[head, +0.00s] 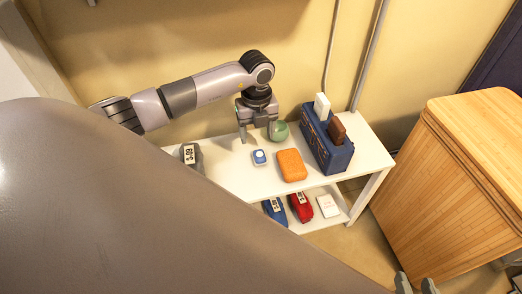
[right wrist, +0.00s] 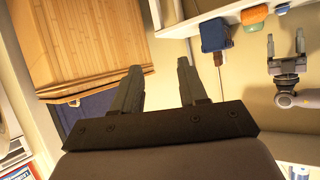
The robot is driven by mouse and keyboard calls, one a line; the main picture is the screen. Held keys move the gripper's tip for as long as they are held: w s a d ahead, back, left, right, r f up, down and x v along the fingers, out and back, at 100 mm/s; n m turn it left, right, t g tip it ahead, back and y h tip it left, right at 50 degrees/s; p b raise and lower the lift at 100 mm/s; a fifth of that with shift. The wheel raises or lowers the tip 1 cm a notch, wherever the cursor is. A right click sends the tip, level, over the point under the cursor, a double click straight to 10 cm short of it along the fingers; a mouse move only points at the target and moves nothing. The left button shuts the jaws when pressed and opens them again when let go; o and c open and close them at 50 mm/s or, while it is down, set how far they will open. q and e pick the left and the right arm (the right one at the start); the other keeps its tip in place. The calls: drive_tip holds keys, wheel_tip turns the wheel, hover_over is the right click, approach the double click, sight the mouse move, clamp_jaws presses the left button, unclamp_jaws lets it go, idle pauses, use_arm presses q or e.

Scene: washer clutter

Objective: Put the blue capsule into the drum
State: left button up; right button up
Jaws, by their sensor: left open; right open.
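A small blue-and-white piece, which looks like the blue capsule (head: 259,157), lies on the white shelf top (head: 225,172). My left gripper (head: 258,138) is open and empty, fingers down, just behind the capsule and apart from it. My left gripper also shows in the right wrist view (right wrist: 287,45). My right gripper (head: 416,284) is open and empty at the bottom edge, and its fingers fill the middle of the right wrist view (right wrist: 158,72). I cannot make out the drum.
The lower shelf holds blue, red and white items. A wooden cabinet (head: 455,180) stands right.

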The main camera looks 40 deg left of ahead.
sight(259, 157)
use_arm(q)
wheel_tip(259, 157, down, 2)
drive_tip(key=shift+d, duration=0.1)
drive_tip(key=f+b, duration=0.1)
drive_tip(key=f, duration=0.1)
drive_tip(key=f+b, duration=0.1)
drive_tip(key=f, duration=0.1)
drive_tip(key=shift+d+f, duration=0.2)
drive_tip(key=shift+f, duration=0.1)
use_arm(e)
drive_tip(key=shift+w+a+f+m+y, duration=0.2)
drive_tip(key=shift+w+a+y, duration=0.1)
drive_tip(key=shift+a, duration=0.3)
drive_tip(key=shift+w+a+f+m+y, duration=0.1)
drive_tip(key=shift+w+a+f+y, duration=0.15)
drive_tip(key=shift+a, duration=0.3)
use_arm(q)
drive_tip(key=shift+c, duration=0.3)
drive_tip(key=c, duration=1.1)
drive_tip(key=shift+c, duration=0.2)
drive_tip(key=shift+r, duration=0.15)
use_arm(e)
drive_tip(key=shift+r, duration=0.1)
